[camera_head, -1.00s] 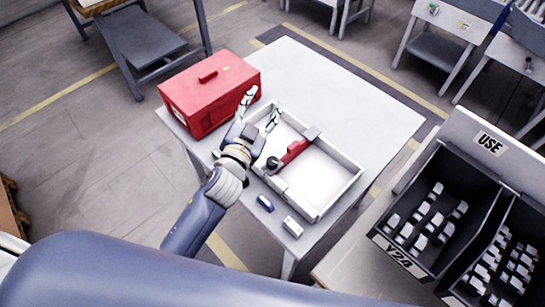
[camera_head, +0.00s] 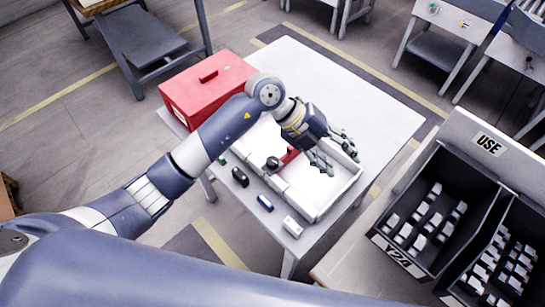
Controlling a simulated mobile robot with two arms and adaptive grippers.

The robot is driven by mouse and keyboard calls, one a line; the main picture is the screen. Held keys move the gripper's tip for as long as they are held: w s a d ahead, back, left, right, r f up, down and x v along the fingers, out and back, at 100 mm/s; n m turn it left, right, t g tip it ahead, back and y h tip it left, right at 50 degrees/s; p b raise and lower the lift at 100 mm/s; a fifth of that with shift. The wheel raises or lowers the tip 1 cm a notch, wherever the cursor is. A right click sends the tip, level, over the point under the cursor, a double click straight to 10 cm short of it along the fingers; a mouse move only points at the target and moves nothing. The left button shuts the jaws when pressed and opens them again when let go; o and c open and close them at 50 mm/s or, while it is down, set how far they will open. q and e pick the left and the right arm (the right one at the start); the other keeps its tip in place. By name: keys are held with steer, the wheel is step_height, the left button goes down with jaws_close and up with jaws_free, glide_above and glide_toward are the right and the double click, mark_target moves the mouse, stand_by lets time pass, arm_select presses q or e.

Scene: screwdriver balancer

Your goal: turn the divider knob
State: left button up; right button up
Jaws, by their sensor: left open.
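The dark round divider knob (camera_head: 272,163) sits at the near end of the red divider (camera_head: 290,155), inside the white tray (camera_head: 318,208) on the table. My left gripper (camera_head: 337,154) is open over the right part of the tray, to the right of the knob and apart from it. My left forearm and wrist cover the tray's far left part and the far end of the divider. Nothing shows between the fingers. My right gripper is not in view.
A red toolbox (camera_head: 190,95) stands at the table's left. Small dark, blue (camera_head: 265,203) and white (camera_head: 293,227) items lie along the near edge. The table's far right is clear. Black bins (camera_head: 405,190) with white parts stand at the right.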

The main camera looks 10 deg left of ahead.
arm_select(q)
steer(key=w+a+f+y, duration=0.25)
steer(key=a+y, duration=0.25)
steer(key=a, duration=0.3)
steer(key=n+y, duration=0.2)
steer(key=y, duration=0.2)
glide_above(272, 160)
step_height(272, 160, down, 10)
steer(key=p, duration=0.3)
steer(key=shift+c, duration=0.3)
steer(key=c, duration=1)
